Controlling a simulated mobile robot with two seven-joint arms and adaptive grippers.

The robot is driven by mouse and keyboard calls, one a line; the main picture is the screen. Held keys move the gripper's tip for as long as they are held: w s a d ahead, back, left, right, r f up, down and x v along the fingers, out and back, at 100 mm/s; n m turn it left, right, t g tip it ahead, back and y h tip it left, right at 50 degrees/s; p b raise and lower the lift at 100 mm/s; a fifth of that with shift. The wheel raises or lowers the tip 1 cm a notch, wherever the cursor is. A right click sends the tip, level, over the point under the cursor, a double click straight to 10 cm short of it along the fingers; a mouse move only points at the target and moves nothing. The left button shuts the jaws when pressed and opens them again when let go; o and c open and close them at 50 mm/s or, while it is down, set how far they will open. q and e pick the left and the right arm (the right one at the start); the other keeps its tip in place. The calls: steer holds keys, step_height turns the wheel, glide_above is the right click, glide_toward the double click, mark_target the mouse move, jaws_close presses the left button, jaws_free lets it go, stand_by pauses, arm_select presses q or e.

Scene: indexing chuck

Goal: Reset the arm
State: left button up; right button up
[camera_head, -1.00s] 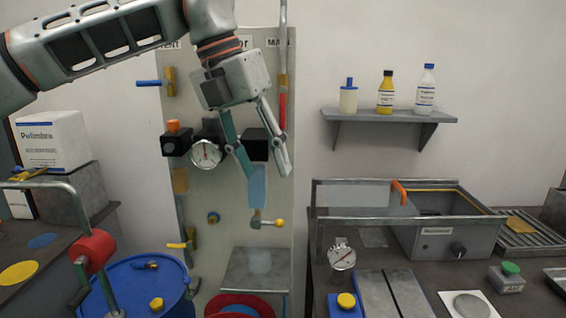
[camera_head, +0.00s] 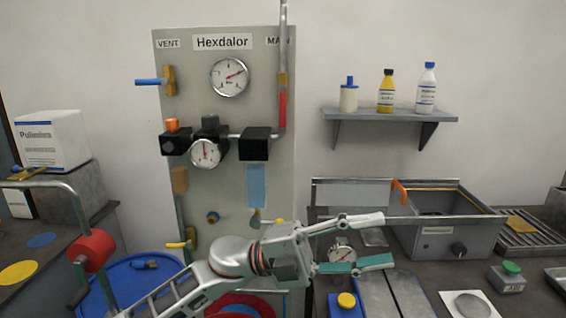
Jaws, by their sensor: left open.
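My left gripper (camera_head: 352,243) is low in the middle of the head view, its arm coming in from the lower left. Its two fingers are spread, point right and hold nothing. It hangs in front of the bench's left part, with a small dial gauge (camera_head: 342,254) showing between the fingers. The arm and wrist hide the lower part of the grey Hexdalor panel (camera_head: 225,130). My right gripper is not in the head view.
A metal basin (camera_head: 455,240) with an orange handle (camera_head: 399,192) stands on the right bench. A blue drum (camera_head: 130,280) and a red reel (camera_head: 91,250) are at lower left. A wall shelf (camera_head: 390,115) carries three bottles.

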arm_select(q)
steer(key=w+a+f+n+t+y, duration=0.45)
steer(key=a+f+n+t, duration=0.45)
steer(key=f+n+t, duration=0.3)
steer(key=w+a+f+n+t+y, duration=0.3)
steer(key=a+f+n+t+y, duration=0.2)
steer(key=a+f+n+t, duration=0.6)
steer(key=s+a+f+n+g+y, duration=0.2)
steer(key=s+f, duration=0.4)
steer(key=f, duration=0.3)
steer(key=s+a+f+n+g+y, duration=0.3)
steer(key=s+a+f, duration=0.3)
steer(key=f, duration=0.3)
steer(key=s+a+f+n+g+y, duration=0.2)
steer(key=s+a+f+n+y, duration=0.2)
steer(key=f, duration=0.6)
steer(key=s+a+n, duration=0.1)
steer(key=s+a, duration=0.1)
steer(key=s, duration=0.1)
steer(key=shift+g, duration=0.4)
